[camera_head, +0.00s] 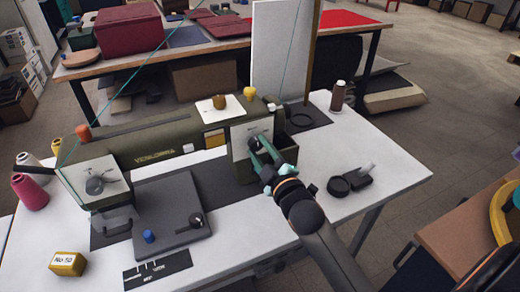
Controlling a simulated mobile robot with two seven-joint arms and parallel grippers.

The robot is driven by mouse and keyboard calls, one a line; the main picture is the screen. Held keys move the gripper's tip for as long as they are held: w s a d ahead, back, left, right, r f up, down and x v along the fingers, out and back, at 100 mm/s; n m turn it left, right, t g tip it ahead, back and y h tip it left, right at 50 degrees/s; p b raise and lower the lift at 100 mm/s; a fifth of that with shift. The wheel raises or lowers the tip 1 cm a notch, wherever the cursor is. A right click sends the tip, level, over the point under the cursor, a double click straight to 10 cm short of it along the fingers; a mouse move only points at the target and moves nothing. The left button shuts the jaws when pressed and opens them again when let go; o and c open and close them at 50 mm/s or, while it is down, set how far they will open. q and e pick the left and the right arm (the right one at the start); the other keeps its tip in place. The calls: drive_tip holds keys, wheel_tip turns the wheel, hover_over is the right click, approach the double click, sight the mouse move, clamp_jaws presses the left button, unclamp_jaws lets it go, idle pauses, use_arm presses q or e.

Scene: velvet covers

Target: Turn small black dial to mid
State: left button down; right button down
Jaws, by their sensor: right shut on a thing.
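The olive-green machine (150,147) stands on the white table. A black dial (256,141) sits on the white panel (239,142) at its right end. My right gripper (262,152) has its teal fingers shut on this dial, coming from the lower right. The fingers hide part of the dial, and I cannot read its setting. My left gripper is not in view.
Thread cones (30,192) stand at the left end, and a yellow box (68,263) is at the front left.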

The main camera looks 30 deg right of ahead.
drive_tip(key=shift+r+m+p, duration=0.1)
drive_tip(key=shift+m+p, duration=0.7)
drive_tip(key=shift+m, duration=0.1)
drive_tip(key=m+p, duration=0.2)
drive_tip(key=m, duration=0.1)
drive_tip(key=shift+p, duration=0.3)
drive_tip(key=m+p, duration=0.2)
drive_tip(key=m, duration=0.1)
drive_tip(key=shift+m, duration=0.4)
drive_tip(key=shift+m+p, duration=1)
drive_tip(key=shift+m, duration=0.5)
drive_tip(key=shift+c, duration=2.1)
unclamp_jaws()
drive_tip(key=shift+s, duration=0.1)
